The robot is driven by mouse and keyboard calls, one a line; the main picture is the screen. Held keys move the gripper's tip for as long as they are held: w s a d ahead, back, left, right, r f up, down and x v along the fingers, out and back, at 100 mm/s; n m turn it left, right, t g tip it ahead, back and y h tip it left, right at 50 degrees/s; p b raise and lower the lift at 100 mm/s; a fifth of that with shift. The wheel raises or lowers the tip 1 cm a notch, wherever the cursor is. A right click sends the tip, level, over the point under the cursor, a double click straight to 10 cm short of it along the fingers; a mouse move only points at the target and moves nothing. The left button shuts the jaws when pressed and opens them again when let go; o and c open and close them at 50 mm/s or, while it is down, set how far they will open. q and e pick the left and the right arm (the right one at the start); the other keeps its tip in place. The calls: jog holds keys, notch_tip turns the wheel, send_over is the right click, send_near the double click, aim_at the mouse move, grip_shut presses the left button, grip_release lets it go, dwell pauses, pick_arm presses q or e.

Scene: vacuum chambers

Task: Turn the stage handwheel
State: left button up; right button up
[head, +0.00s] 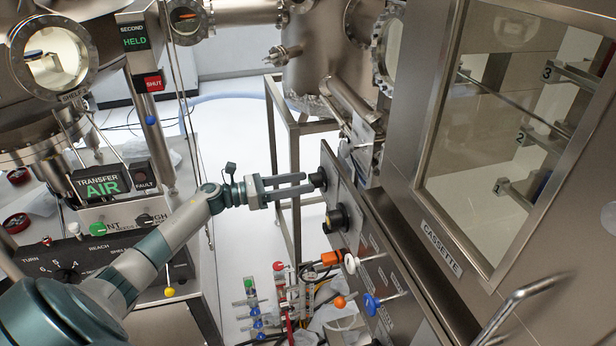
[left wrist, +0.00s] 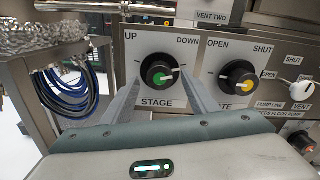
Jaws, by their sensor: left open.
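The stage handwheel (left wrist: 160,75) is a black round knob with a green centre and a white pointer line, on a white plate marked UP, DOWN and STAGE. Its pointer aims right and slightly up, toward the DOWN side. In the head view the handwheel (head: 319,179) is at the left end of the slanted panel. My left gripper (head: 305,183) is open, its fingers reaching right to the knob. In the left wrist view its two fingers (left wrist: 160,82) stand on either side of the knob; I cannot tell if they touch it. My right gripper is not in view.
Orange, white and blue valve handles (head: 373,303) stick out farther along the panel. A metal frame (head: 292,140) stands behind. The cassette chamber (head: 440,250) is at right.

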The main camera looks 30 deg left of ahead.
aim_at(317, 181)
pick_arm(q)
jog(key=shift+p+x, duration=0.35)
jog(key=shift+x, duration=1.05)
jog(key=c, duration=1.1)
jog(key=shift+o, duration=0.3)
